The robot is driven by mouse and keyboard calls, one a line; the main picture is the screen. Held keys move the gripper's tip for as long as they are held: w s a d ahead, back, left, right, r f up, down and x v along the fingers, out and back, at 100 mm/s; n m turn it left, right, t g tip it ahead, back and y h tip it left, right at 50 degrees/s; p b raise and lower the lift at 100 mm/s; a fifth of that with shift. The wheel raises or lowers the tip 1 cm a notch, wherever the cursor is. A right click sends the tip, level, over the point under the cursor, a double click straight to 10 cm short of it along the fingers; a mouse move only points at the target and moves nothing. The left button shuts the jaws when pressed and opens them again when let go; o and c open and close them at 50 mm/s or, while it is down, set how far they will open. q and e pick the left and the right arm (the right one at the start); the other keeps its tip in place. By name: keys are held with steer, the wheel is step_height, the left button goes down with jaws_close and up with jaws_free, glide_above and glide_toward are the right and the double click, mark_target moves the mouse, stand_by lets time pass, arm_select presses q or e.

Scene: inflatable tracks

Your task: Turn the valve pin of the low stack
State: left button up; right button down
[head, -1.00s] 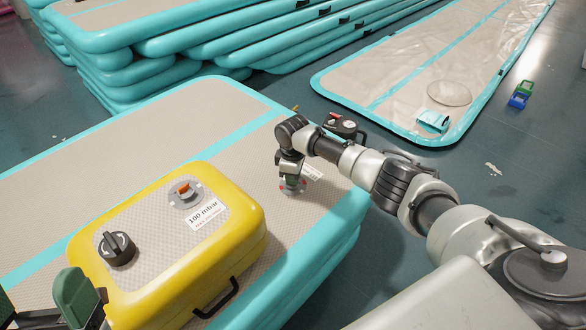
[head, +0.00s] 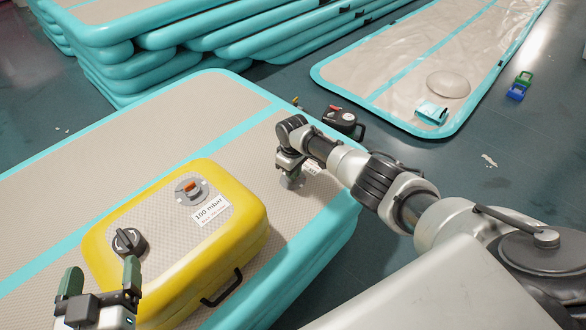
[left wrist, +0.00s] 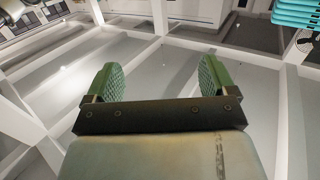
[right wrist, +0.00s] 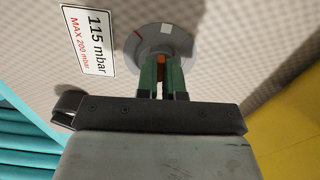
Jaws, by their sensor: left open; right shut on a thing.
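The low stack (head: 150,135) is beige mats with teal edges. Its valve is a round grey disc (right wrist: 182,42) with an orange pin (right wrist: 161,59), beside a white label (right wrist: 88,38) reading 115 mbar, MAX 200 mbar. My right gripper (right wrist: 163,68) is shut on this pin, with the green pads pointing at the disc. In the head view the right gripper (head: 291,170) stands over the disc (head: 292,182), and its fingers hide the pin. My left gripper (head: 101,275) is open and empty, fingers up, in front of the yellow block.
A yellow block (head: 250,225) lies on the low stack, with a black knob (head: 128,241), another orange-pinned valve (head: 190,189) and a 100 mbar label. A dark device (head: 341,119) sits beyond my right gripper. Taller teal stacks (head: 180,45) and a flat track (head: 400,75) lie behind.

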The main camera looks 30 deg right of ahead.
arm_select(q)
steer(key=shift+s+a+f+g, duration=0.15)
steer(key=shift+a+f+g, duration=0.05)
steer(key=shift+f+g, duration=0.5)
arm_select(e)
steer(key=shift+m, duration=0.3)
steer(key=c, duration=1.3)
jaws_free()
steer(key=shift+o, duration=0.2)
